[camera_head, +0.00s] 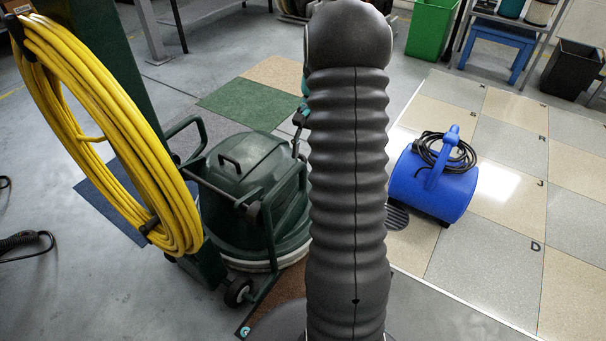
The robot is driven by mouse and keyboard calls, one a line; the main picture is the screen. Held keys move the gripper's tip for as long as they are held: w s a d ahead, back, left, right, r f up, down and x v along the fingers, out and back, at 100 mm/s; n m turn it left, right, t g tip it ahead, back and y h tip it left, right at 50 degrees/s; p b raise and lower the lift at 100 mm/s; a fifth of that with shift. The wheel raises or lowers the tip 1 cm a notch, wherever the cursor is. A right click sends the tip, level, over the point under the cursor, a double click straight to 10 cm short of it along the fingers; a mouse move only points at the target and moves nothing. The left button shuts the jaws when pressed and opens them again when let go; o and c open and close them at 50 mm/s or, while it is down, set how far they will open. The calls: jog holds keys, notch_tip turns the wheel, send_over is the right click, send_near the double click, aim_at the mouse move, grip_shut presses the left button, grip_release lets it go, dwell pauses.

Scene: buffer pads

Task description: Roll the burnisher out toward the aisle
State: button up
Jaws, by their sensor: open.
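The burnisher (245,185) stands at left centre, a dark green machine with a domed housing, a round base with a pale rim and a small dark wheel (238,291). Its tall green column rises at the left, with a thick coil of yellow cable (95,110) hung on it. Dark tubular bars stand on either side of the housing. My ribbed dark arm covers the picture's middle and hides the burnisher's right edge. My gripper (299,122) shows only as a small dark part beside the arm, above the housing's right side. It is open; I see no contact with the burnisher.
A blue blower (432,188) with a black cord stands right of my arm on checkered floor tiles (490,245). Green and tan pads (248,103) lie behind the burnisher. A green bin (431,28), a blue stool (503,40) and a black bin (571,68) stand at the back. Grey floor at lower left is mostly clear.

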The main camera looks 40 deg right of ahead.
aim_at(303, 172)
jog(key=shift+b+x, duration=0.4)
jog(key=shift+x, duration=2.75)
grip_shut()
